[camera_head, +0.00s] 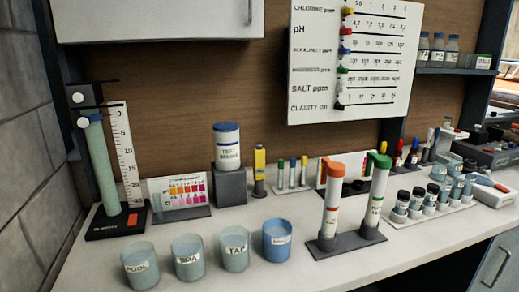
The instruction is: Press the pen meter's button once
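A slim upright device with a yellow body (259,161) stands in a small dark holder at the back of the counter, right of the test strips tub. It looks like the pen meter, but its label is too small to read and I cannot make out its button. Neither of my grippers is in view.
Cups labelled POOL (141,268), SPA (188,258) and TAP (235,250) and a blue cup (277,241) line the front. Orange-topped (332,205) and green-topped (377,190) tubes stand right of them. The test strips tub (227,147) is on a grey block.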

